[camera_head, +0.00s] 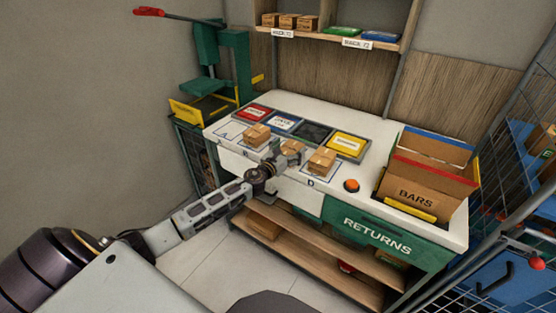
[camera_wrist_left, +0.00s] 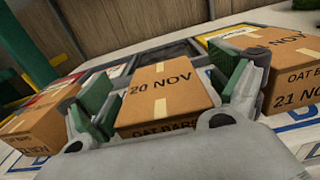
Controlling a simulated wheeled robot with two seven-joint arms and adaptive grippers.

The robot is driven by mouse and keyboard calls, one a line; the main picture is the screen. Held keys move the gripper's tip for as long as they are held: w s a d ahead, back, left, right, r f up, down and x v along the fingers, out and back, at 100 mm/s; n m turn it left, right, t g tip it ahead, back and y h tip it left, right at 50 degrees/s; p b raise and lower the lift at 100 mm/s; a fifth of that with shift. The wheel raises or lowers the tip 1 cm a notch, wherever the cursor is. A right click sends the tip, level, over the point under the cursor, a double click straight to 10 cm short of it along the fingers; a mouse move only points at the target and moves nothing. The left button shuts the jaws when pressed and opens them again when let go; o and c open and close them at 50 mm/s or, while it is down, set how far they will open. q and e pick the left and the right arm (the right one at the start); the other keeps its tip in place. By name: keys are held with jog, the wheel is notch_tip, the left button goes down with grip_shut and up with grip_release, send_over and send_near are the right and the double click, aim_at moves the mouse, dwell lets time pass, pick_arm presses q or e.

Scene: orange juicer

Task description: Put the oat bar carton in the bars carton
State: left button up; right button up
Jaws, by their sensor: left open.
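Three small brown oat bar cartons stand in a row on the white counter. The middle carton (camera_head: 291,147), marked 20 NOV in the left wrist view (camera_wrist_left: 165,92), sits between the fingers of my left gripper (camera_head: 279,160). The gripper is open, with a green-padded finger on either side; contact cannot be told. The left carton (camera_head: 256,134) and the right carton (camera_head: 322,160), marked 21 NOV in the wrist view (camera_wrist_left: 292,72), stand just outside the fingers. The large open bars carton (camera_head: 416,196) stands at the counter's right end, its flaps up. My right gripper is out of view.
Red, blue, dark and yellow trays (camera_head: 346,145) line the counter behind the cartons. An orange button (camera_head: 351,186) lies between the right carton and the bars carton. A green press (camera_head: 220,60) stands left, a wire cage (camera_head: 500,170) right, and a shelf (camera_head: 330,34) above.

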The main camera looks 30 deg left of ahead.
pick_arm(q)
jog(key=shift+s, duration=0.8)
jog(key=shift+s+a, duration=0.15)
jog(key=shift+s, duration=0.85)
jog(key=shift+s+f, duration=0.1)
jog(key=shift+s, duration=0.85)
jog(key=s, duration=0.2)
jog(key=b, duration=0.1)
send_near(284, 153)
jog(key=shift+w, duration=0.9)
jog(key=shift+d, duration=0.25)
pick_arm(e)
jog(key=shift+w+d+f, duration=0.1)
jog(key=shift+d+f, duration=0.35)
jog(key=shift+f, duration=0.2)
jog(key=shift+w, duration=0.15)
